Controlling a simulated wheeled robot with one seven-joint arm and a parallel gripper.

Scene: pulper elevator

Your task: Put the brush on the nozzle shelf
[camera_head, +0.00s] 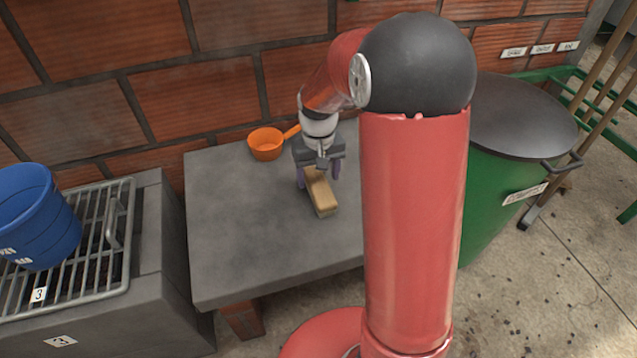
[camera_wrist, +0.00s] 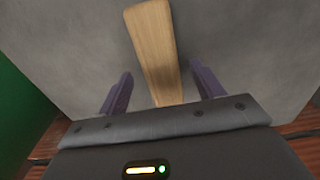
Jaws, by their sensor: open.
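The brush (camera_head: 321,194) is a wooden block with a pale tan top, lying on the grey stone table. In the wrist view the brush (camera_wrist: 155,50) runs from the top of the picture down between the fingers. My gripper (camera_head: 317,178) is open and points down at the brush's far end. Its two purple fingers (camera_wrist: 161,88) stand on either side of the wood, with a gap on both sides. The far end of the brush is hidden by my gripper. I see no shelf marked as the nozzle shelf.
An orange scoop (camera_head: 266,146) lies behind my gripper near the brick wall. A blue bucket (camera_head: 38,218) stands on a metal grate (camera_head: 112,262) at left. A green bin (camera_head: 488,190) with a dark lid stands right of the table (camera_head: 236,245). The table's left part is clear.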

